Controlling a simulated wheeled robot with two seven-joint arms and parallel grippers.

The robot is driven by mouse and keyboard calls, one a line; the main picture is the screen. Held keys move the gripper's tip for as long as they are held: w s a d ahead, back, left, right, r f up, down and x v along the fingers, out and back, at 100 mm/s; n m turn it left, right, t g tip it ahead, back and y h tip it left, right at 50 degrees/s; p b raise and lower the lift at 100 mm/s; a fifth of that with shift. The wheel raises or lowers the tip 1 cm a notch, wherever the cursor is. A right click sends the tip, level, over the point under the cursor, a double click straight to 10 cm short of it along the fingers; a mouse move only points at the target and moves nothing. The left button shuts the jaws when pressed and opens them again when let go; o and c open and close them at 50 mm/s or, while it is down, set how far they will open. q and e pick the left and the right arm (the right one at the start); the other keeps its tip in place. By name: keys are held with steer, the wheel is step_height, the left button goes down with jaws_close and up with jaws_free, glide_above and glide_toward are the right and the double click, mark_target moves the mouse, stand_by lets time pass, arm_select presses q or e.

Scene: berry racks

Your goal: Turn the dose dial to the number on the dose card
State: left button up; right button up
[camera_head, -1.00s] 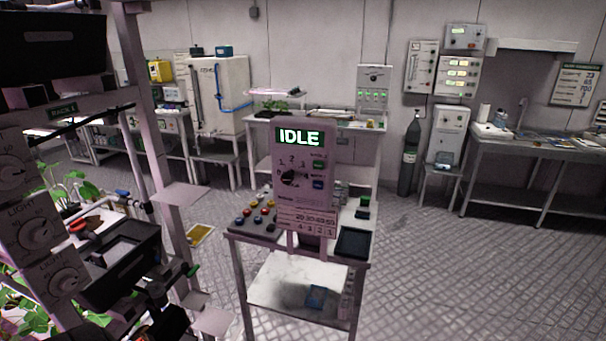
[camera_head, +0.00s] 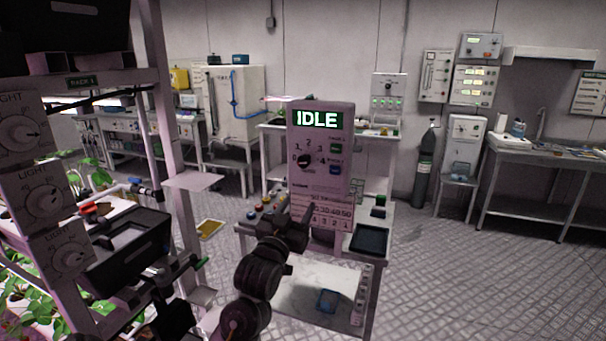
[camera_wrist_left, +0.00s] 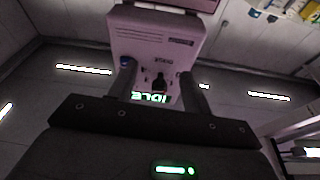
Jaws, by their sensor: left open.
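The dose dial (camera_head: 304,161) is a black knob on the pale panel box (camera_head: 322,185), with numbers around it. Its pointer seems to lean left, toward the low end; the exact mark is too small to tell. A screen above it (camera_head: 317,119) reads IDLE.
A plant rack with light dials (camera_head: 45,202) is close on the left. A green-headed wall sheet (camera_head: 590,92) hangs far right.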

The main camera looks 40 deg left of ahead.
arm_select(q)
steer(key=t, duration=0.1)
glide_toward(302, 164)
steer(key=shift+y, duration=0.4)
steer(key=p+x, duration=0.2)
steer(key=x, duration=0.7)
steer(key=shift+w+r, duration=0.1)
steer(key=shift+w, duration=0.2)
steer(key=shift+w+a+r+p, duration=0.1)
steer(key=shift+w+p, duration=0.25)
steer(key=shift+w, duration=0.1)
arm_select(e)
steer(key=shift+s+d+r, duration=0.1)
steer(key=shift+r, duration=0.5)
steer(key=shift+s+d+r, duration=0.1)
steer(key=shift+r, duration=0.45)
arm_select(q)
steer(key=shift+c, duration=1)
steer(key=c, duration=0.8)
steer(key=shift+o, duration=0.2)
arm_select(e)
steer(key=shift+a, duration=0.15)
